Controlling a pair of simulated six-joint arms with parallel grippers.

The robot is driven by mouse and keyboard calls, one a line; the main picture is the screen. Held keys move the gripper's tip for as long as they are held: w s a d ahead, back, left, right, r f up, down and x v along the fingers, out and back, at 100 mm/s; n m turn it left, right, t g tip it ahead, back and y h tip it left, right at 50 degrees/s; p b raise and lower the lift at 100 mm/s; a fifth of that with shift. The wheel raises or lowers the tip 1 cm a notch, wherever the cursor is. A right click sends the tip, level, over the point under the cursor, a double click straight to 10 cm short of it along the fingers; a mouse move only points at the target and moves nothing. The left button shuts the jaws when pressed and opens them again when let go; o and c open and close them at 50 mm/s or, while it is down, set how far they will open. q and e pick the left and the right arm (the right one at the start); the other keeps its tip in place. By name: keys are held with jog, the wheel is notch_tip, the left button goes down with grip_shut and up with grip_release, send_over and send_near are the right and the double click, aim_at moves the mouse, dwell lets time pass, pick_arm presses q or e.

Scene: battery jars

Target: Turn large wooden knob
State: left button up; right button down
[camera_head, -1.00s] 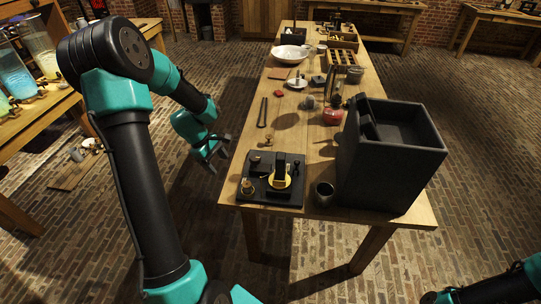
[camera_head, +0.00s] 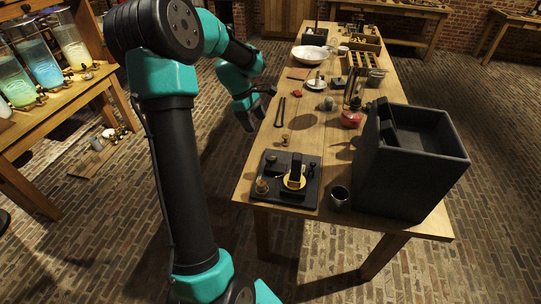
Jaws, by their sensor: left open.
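A dark board (camera_head: 312,193) lies at the table's near left end. It carries a wooden-coloured knob (camera_head: 262,187) at its near left corner, a yellow round dial with a black upright block (camera_head: 295,172), and a dark knob at its back left. Another small wooden knob-like piece (camera_head: 284,140) stands on the table behind the board. I cannot tell which of these is the large wooden knob. My left gripper (camera_head: 259,107) is open and empty, at the table's left edge, behind and apart from the board and both wooden pieces. My right gripper is not in view.
A tall black box (camera_head: 428,170) stands at the table's near right, with a metal cup (camera_head: 339,195) beside it. Black tongs (camera_head: 280,111), a red lidded pot (camera_head: 351,119) and a white bowl (camera_head: 309,54) lie farther back. Glass jars (camera_head: 40,62) stand on a left shelf.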

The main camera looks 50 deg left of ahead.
aim_at(271, 157)
pick_arm(q)
jog(key=x, duration=1.5)
jog(key=shift+w+d+f, duration=0.1)
jog(key=shift+d, duration=0.05)
jog(key=shift+c, duration=0.2)
jog(key=c, duration=0.9)
